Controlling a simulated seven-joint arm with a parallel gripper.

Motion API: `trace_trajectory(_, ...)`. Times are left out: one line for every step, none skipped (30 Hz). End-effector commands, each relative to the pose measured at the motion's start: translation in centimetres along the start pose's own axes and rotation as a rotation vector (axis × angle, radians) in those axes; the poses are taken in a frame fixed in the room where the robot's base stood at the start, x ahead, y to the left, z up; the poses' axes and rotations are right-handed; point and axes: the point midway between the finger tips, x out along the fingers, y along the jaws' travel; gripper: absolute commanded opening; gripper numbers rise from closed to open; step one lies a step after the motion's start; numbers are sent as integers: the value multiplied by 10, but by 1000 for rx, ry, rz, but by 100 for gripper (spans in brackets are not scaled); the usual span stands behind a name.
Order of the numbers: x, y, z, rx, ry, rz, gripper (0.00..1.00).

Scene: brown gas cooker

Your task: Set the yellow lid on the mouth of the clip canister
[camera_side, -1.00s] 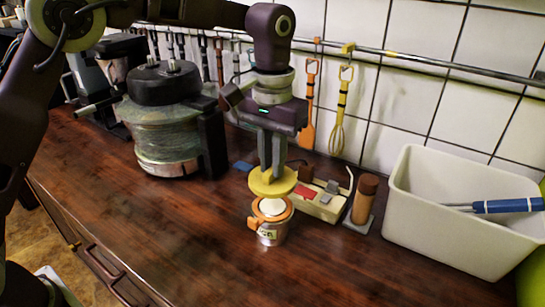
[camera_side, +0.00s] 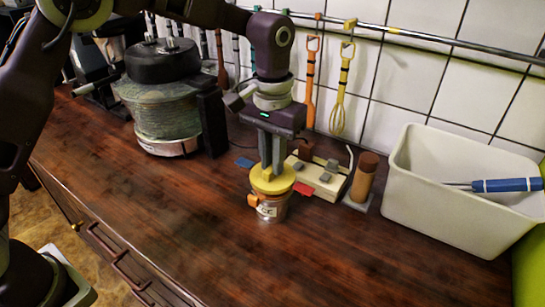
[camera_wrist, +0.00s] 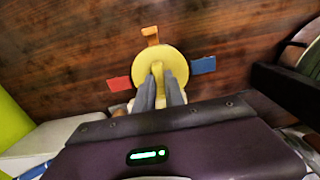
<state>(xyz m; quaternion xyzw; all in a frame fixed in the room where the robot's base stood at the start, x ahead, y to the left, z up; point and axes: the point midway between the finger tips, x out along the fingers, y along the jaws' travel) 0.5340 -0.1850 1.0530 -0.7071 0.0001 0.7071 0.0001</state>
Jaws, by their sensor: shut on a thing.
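The yellow lid (camera_side: 272,180) is a round disc with a raised grip on top. My gripper (camera_side: 272,168) points straight down and is shut on that grip. The clip canister (camera_side: 270,208) stands upright on the counter with an orange clip on its left and a label on its front. The lid is over the canister's mouth and looks level on it; the mouth is hidden. In the wrist view the lid (camera_wrist: 146,68) covers the canister, with only the orange clip (camera_wrist: 151,35) sticking out beyond it. My fingers (camera_wrist: 158,90) meet at the lid's grip.
A brown-topped cylinder (camera_side: 364,178) and a white bin (camera_side: 440,215) with a blue-handled tool are to the right. A large pot (camera_side: 165,110) stands left. The front counter is clear.

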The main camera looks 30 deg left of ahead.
Motion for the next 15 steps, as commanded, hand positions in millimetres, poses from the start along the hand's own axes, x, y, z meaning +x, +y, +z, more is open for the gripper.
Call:
trace_trajectory(0,0,0,0,0,0,0)
trace_trajectory(0,0,0,0,0,0,0)
trace_trajectory(0,0,0,0,0,0,0)
trace_trajectory(0,0,0,0,0,0,0)
trace_trajectory(1,0,0,0,0,0,0)
trace_trajectory(1,0,0,0,0,0,0)
trace_trajectory(2,0,0,0,1,0,0)
trace_trajectory(2,0,0,0,1,0,0)
trace_trajectory(3,0,0,0,1,0,0)
trace_trajectory(4,0,0,0,1,0,0)
trace_trajectory(5,0,0,0,1,0,0)
trace_trajectory(6,0,0,0,0,0,0)
trace_trajectory(6,0,0,0,0,0,0)
trace_trajectory(7,0,0,0,0,0,0)
trace_trajectory(8,0,0,0,0,0,0)
